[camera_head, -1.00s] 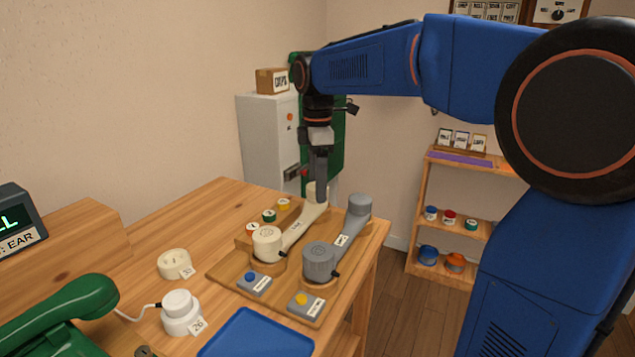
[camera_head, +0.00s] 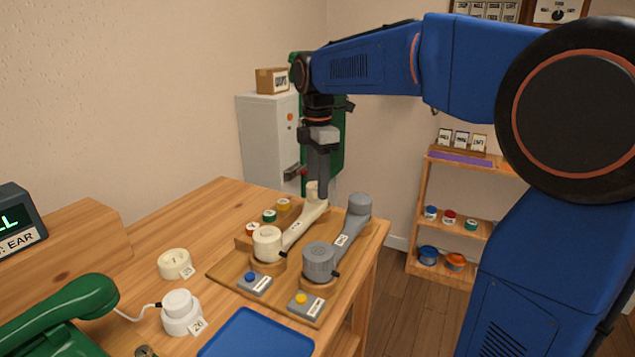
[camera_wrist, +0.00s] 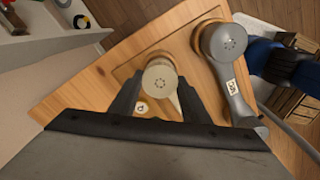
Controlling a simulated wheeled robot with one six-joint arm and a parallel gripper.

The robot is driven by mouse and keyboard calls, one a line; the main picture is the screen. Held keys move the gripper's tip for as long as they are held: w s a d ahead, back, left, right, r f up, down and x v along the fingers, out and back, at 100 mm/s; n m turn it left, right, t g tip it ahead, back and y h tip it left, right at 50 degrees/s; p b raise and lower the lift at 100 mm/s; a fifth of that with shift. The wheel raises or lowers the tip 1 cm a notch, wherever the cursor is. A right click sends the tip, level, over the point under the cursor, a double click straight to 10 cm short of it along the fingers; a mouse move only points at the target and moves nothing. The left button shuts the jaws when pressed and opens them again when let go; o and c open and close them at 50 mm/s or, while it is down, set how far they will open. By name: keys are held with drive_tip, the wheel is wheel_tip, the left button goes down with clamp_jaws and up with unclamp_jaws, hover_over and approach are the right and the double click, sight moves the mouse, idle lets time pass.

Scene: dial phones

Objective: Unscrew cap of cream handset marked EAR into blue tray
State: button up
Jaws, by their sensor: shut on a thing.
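The cream handset (camera_head: 302,228) lies on a wooden board on the table, one round end near and one far. My gripper (camera_head: 318,190) points down at its far end and is shut on the cap there. In the wrist view this cream cap (camera_wrist: 160,84), with a ring of small holes, sits between the two fingers of my gripper (camera_wrist: 159,80). Whether the cap has risen from the handset cannot be told. The handset's label is too small to read. The blue tray (camera_head: 255,335) lies at the table's near edge, its visible part empty.
A grey handset (camera_head: 340,240) lies right beside the cream one. Several coloured caps (camera_head: 269,215) sit at the board's left. A blue button (camera_head: 250,278) and a yellow button (camera_head: 301,299) are in front. A green telephone (camera_head: 60,315) stands at left.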

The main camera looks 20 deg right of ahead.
drive_tip(key=shift+r, duration=0.15)
drive_tip(key=shift+r, duration=0.9)
drive_tip(key=shift+r, duration=0.15)
drive_tip(key=shift+r, duration=1.95)
